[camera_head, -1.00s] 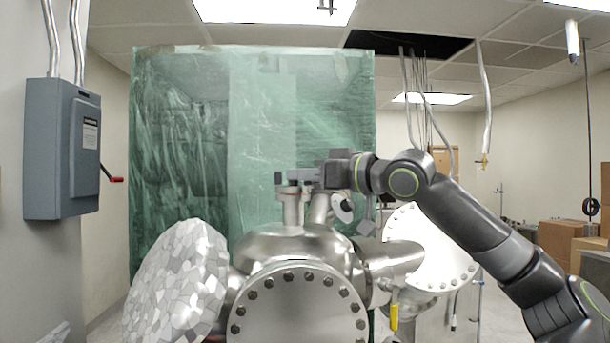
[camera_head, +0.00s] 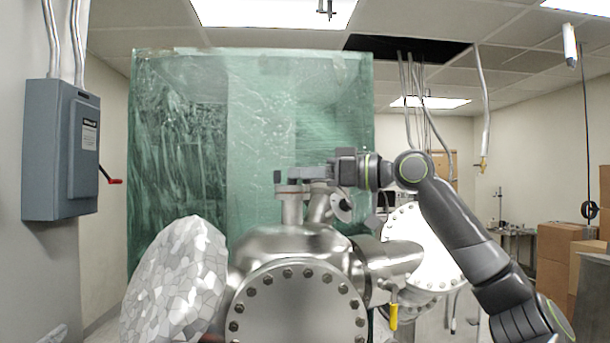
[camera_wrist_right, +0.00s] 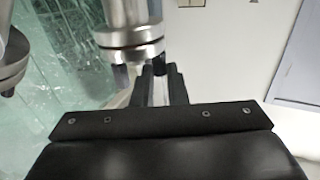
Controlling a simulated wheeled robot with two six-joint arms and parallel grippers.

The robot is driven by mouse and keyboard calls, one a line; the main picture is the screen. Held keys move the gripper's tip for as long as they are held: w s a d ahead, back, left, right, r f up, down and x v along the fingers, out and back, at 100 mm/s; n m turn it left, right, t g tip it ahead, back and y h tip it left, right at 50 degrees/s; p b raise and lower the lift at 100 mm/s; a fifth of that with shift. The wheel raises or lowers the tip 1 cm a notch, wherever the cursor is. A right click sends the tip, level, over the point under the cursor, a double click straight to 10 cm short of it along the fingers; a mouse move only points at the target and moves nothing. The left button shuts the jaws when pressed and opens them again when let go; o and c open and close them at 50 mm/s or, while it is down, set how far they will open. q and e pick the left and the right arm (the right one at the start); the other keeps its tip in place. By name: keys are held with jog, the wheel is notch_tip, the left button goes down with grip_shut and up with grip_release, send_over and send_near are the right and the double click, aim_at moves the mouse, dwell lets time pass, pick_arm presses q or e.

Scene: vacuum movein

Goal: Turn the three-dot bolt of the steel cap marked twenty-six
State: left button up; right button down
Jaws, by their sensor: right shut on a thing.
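The steel cap (camera_head: 292,188) sits on top of a narrow upright port of the steel chamber (camera_head: 300,240). My right gripper (camera_head: 284,176) is at the cap's height in the head view, its hand reaching in from the right. In the right wrist view, the gripper's fingers (camera_wrist_right: 154,86) are close together at the rim of a round steel flange (camera_wrist_right: 130,42). They are shut on a small bolt there, mostly hidden between them. The marking twenty-six and the three dots cannot be read. My left gripper is not in view.
A second angled port (camera_head: 341,205) stands close right of the capped one. A large bolted flange (camera_head: 298,308) faces me, and a foil-covered disc (camera_head: 178,285) is at left. A green plastic curtain (camera_head: 250,130) hangs behind. Boxes (camera_head: 566,245) stand far right.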

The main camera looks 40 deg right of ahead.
jog(key=c, duration=1.6)
grip_release()
jog(key=shift+o, duration=0.8)
jog(key=shift+s+a+r, duration=0.15)
jog(key=shift+s+r, duration=0.05)
jog(key=shift+w+d+f, duration=0.15)
jog(key=shift+d, duration=0.05)
jog(key=shift+a+m+h, duration=0.15)
jog(key=shift+m+h, duration=0.15)
jog(key=shift+h, duration=0.1)
